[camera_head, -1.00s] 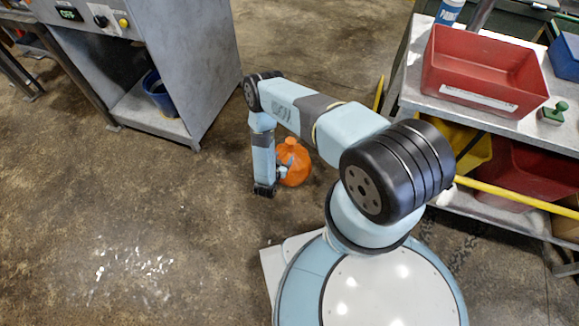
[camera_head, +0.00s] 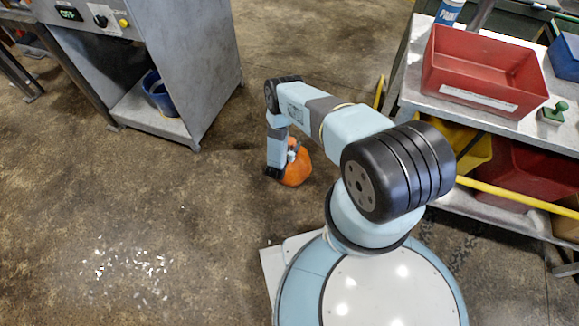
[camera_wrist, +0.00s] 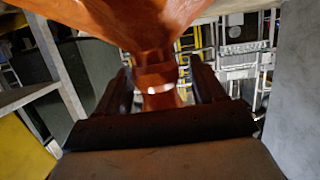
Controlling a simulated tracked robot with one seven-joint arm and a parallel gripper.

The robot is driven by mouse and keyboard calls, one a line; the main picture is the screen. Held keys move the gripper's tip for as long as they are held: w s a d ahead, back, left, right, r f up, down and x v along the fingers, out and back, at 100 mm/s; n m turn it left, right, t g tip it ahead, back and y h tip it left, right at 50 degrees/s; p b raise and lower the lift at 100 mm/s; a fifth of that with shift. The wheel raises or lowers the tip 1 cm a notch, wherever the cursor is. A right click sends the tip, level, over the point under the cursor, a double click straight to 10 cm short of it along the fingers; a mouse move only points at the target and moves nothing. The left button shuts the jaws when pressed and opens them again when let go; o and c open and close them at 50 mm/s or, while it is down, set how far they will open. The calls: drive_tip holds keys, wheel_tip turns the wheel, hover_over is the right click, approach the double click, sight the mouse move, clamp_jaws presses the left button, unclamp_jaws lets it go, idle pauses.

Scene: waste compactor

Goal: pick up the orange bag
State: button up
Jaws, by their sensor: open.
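The orange bag (camera_head: 297,168) stands on the concrete floor, partly hidden behind my forearm in the head view. In the wrist view the bag (camera_wrist: 155,30) fills the upper middle, and its narrow tied neck (camera_wrist: 157,85) lies between the two dark fingers. My gripper (camera_wrist: 158,92) is open, with one finger on each side of the neck. A gap shows between the neck and the right finger; whether the left finger touches cannot be told. In the head view the fingers are mostly hidden by the arm.
A grey machine cabinet (camera_head: 190,70) with a blue bucket (camera_head: 160,93) on its low shelf stands at left. At right a metal bench holds a red tray (camera_head: 485,68), with a yellow pole (camera_head: 515,195) sticking out below. The floor at front left is clear apart from scattered bits.

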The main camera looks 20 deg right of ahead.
drive_tip(key=shift+w+d+f, duration=0.15)
drive_tip(key=shift+w+d, duration=0.15)
drive_tip(key=shift+w, duration=0.1)
drive_tip(key=shift+c, duration=0.5)
clamp_jaws()
